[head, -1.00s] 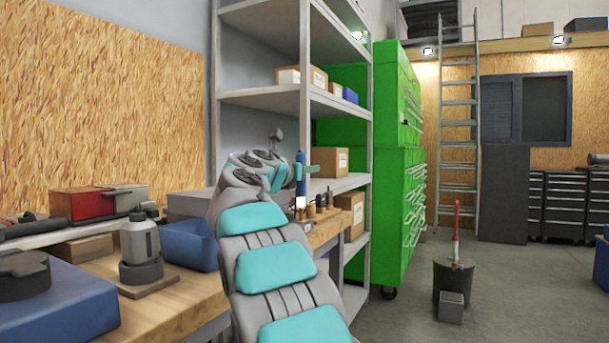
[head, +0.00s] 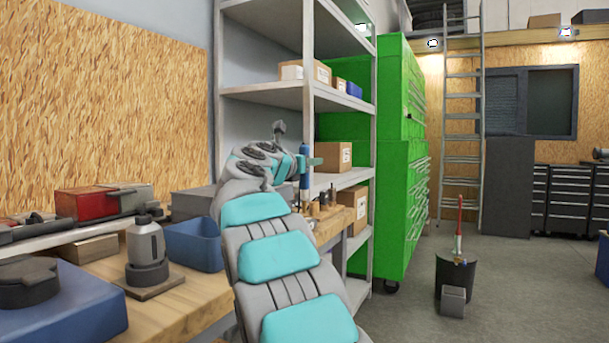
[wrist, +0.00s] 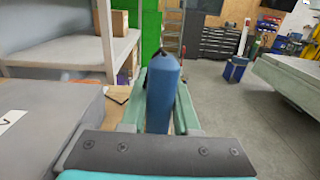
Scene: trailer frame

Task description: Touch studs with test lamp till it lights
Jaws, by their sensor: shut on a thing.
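My gripper (head: 306,163) is shut on the test lamp (head: 303,178), a blue upright handle. In the wrist view the blue test lamp (wrist: 163,98) stands between the two green fingers of my gripper (wrist: 163,76), its dark end at the top. In the head view the lamp's lower end is over the far end of the wooden bench and shows no glow. Small upright posts (head: 325,201), perhaps the studs, stand just right of it. I cannot tell whether the lamp touches one. The wrist view hides the lamp's lower end.
The wooden bench (head: 190,300) carries a blue bin (head: 193,246), a grey bottle (head: 146,247) and a red toolbox (head: 97,202). Metal shelving (head: 262,97) and a green cabinet (head: 395,160) stand behind. A black bucket (head: 456,276) stands on the open floor at right.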

